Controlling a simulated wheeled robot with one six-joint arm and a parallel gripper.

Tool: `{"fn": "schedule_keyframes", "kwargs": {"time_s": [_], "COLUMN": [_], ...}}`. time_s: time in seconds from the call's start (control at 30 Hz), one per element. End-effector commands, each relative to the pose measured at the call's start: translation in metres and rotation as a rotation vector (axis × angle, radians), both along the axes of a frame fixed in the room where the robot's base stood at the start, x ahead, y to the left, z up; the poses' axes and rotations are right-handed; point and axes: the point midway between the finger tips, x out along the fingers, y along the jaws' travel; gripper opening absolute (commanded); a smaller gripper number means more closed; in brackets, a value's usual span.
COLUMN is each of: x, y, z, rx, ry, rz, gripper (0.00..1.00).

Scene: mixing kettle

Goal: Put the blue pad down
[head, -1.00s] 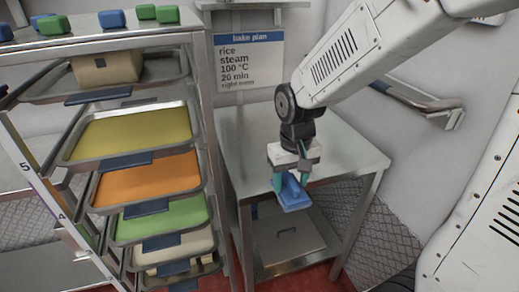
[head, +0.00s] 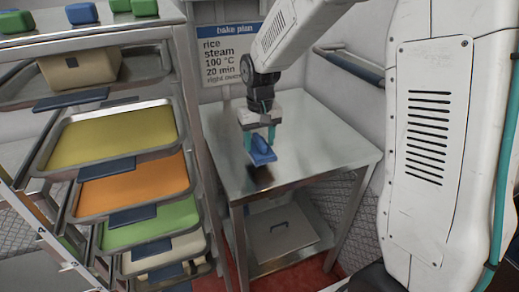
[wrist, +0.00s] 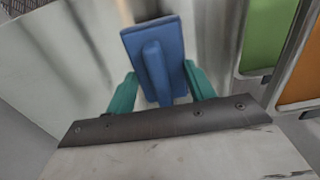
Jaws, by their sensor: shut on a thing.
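The blue pad (head: 262,152) has a flat plate and a raised grip bar along its middle. My gripper (head: 259,136) is shut on it and holds it over the steel table (head: 325,147). A dark reflection shows on the table top below the pad, and the pad appears a little above the surface. In the wrist view the pad (wrist: 154,58) lies between the two teal fingers (wrist: 163,92), with its grip bar toward the camera. The exact gap to the table cannot be told.
A rack with several trays, among them a yellow one (head: 112,137) and an orange one (head: 135,187), stands left of the table. Blue and green blocks (head: 82,13) lie on its top. A bake plan sign (head: 236,32) hangs behind. Most of the table top is clear.

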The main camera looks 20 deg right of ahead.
Motion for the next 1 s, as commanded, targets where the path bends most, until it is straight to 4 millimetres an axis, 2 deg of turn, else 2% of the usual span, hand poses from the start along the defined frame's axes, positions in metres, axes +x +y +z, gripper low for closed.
{"fn": "schedule_keyframes", "kwargs": {"time_s": [0.13,0.33,0.73,0.77,0.8,1.0], "x": [0.002,0.001,0.002,0.002,0.002,0.002], "y": [-0.001,-0.001,-0.001,-0.001,-0.001,-0.001], "z": [-0.008,-0.034,-0.039,-0.039,-0.039,-0.039], "rx": [0.000,0.000,0.000,0.000,0.000,0.000], "ry": [0.003,0.004,0.000,0.000,0.000,0.000], "rz": [-0.001,-0.001,-0.001,-0.001,-0.001,-0.001], "gripper": [0.09,0.09,0.09,0.62,0.73,0.75]}}
